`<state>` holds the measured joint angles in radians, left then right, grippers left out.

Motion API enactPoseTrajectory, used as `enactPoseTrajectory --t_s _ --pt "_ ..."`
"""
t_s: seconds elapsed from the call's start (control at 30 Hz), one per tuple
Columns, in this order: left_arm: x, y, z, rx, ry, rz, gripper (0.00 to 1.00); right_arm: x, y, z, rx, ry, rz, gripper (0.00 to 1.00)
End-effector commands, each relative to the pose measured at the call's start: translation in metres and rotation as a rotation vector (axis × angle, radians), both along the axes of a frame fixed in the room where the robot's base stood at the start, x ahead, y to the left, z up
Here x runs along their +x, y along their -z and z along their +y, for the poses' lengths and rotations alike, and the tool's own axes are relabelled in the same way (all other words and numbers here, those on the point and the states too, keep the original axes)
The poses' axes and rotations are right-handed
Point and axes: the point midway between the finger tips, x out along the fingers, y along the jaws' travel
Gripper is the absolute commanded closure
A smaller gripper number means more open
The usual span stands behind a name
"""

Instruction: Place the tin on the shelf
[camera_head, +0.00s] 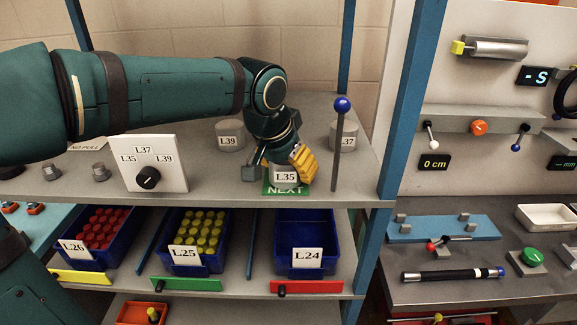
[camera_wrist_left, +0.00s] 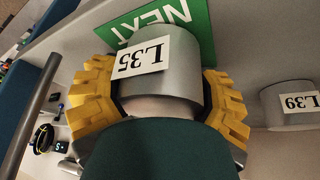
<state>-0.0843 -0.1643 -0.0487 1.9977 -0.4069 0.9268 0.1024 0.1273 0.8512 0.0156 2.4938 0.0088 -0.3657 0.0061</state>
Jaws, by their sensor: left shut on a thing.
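The grey tin labelled L35 (camera_head: 285,178) is at the green NEXT marker (camera_head: 287,190) near the front edge of the upper shelf (camera_head: 225,185). My left gripper (camera_head: 280,170) reaches down from above with its yellow fingers on either side of the tin. In the left wrist view the left gripper (camera_wrist_left: 160,92) is shut on the tin (camera_wrist_left: 165,60), and part of the green marker (camera_wrist_left: 185,22) shows behind it. I cannot tell whether the tin's base touches the shelf. My right gripper is not in view.
Tins L39 (camera_head: 230,134) and L37 (camera_head: 348,137) stand farther back. A blue-knobbed rod (camera_head: 339,150) rises to the right of the gripper. A white dial panel (camera_head: 148,164) stands to the left. Blue bins, including L24 (camera_head: 305,226), sit below.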

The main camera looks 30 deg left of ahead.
Motion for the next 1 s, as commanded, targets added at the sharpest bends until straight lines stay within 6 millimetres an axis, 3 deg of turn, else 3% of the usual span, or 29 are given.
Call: enactPoseTrajectory --t_s 0.17,0.2,0.27,0.67,1.0 --pt "0.000 0.003 0.000 0.000 0.000 -0.001 0.71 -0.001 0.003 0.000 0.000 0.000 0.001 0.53" --pt "0.000 0.003 0.000 0.000 0.000 0.000 0.22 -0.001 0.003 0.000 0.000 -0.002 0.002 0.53" --pt "0.000 0.003 0.000 0.000 0.000 0.000 0.01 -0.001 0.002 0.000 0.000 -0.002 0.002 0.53" --pt "-0.001 -0.006 0.000 0.000 0.000 -0.003 0.00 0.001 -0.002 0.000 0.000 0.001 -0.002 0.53" --pt "-0.027 -0.067 0.001 -0.001 0.001 -0.005 0.00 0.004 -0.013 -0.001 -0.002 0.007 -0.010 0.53"
